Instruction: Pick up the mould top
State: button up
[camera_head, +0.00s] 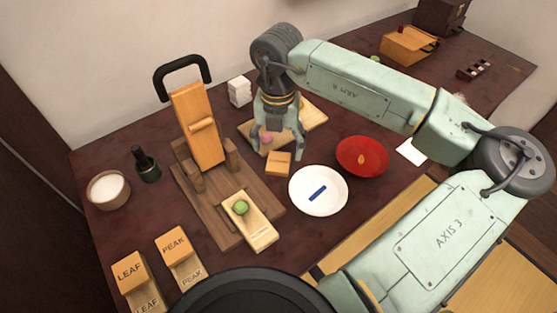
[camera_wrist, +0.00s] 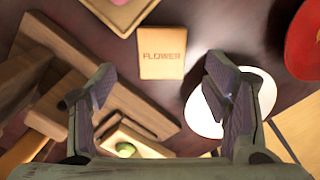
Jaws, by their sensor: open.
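A small orange wooden block marked FLOWER (camera_wrist: 162,52) lies flat on the dark table; in the head view it (camera_head: 278,164) sits left of the white plate. It looks like the loose top of a mould. My gripper (camera_head: 279,148) is open and empty, pointing down above and just behind this block. In the wrist view the fingers (camera_wrist: 160,78) are spread wide and the block lies ahead of them, untouched. A pale mould base (camera_head: 262,232) with a green ball (camera_head: 241,208) lies on the brown press board. Two other orange tops, LEAF (camera_head: 131,271) and PEAK (camera_head: 173,242), stand at the front left.
A wooden press with a black handle (camera_head: 182,72) rises left of my gripper. A white plate (camera_head: 330,204) with a blue strip and a red bowl (camera_head: 372,158) are on the right. A wooden tray (camera_head: 312,119) with coloured balls lies behind the fingers.

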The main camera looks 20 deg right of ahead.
aim_at(279, 161)
jog(key=shift+d+f+p, duration=0.1)
jog(key=shift+f+p, duration=0.7)
jog(key=shift+f, duration=1.6)
jog(key=shift+c, duration=0.5)
jog(key=c, duration=1)
jog(key=shift+r, duration=0.15)
